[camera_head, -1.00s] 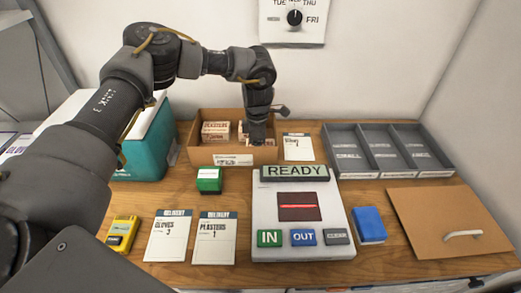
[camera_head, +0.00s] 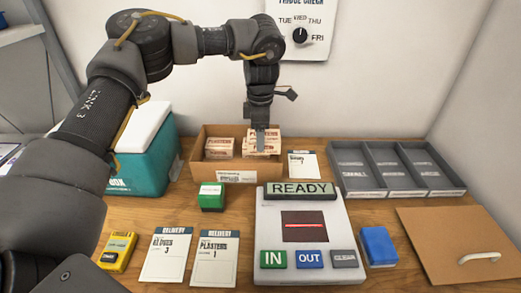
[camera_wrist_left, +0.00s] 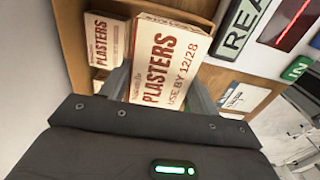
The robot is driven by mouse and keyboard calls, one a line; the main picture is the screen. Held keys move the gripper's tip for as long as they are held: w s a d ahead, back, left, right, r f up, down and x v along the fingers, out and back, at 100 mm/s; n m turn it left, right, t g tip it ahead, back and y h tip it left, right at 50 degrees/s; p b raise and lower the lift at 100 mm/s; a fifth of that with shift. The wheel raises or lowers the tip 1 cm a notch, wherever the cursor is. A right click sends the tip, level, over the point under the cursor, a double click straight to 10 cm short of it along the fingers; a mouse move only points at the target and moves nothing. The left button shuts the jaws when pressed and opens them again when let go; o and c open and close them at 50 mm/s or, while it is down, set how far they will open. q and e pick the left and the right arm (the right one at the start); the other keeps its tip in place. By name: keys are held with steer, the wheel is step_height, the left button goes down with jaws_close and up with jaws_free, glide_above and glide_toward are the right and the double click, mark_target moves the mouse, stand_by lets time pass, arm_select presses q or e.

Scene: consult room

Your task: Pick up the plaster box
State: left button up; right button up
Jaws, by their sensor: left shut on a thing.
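The plaster box (camera_head: 273,141) is a cream carton with red lettering at the right of the open cardboard box (camera_head: 212,178). My left gripper (camera_head: 260,147) comes down on it from above and is shut on it. In the left wrist view the held plaster box (camera_wrist_left: 170,58) reads "PLASTERS, USE BY 12/28" and sits between the fingers (camera_wrist_left: 160,92). A second plaster box (camera_head: 219,148) stands at the left inside the cardboard box, apart from the gripper; it also shows in the wrist view (camera_wrist_left: 103,40). The gripper hides part of the held box. My right gripper is out of view.
A teal cool box (camera_head: 150,165) stands left. A READY panel (camera_head: 275,215) with IN and OUT buttons, a green box (camera_head: 211,197), delivery cards (camera_head: 213,260) and a blue block (camera_head: 378,247) lie in front. A grey divided tray (camera_head: 390,168) and brown lid (camera_head: 455,240) are right.

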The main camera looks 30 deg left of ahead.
arm_select(q)
steer(key=s+a+b, duration=0.1)
steer(key=s+a, duration=0.3)
steer(key=a, duration=0.4)
steer(key=s+a+r+b, duration=0.1)
steer(key=s+a, duration=0.3)
steer(key=a, duration=0.5)
steer(key=shift+s+a, duration=0.25)
steer(key=shift+a, duration=0.05)
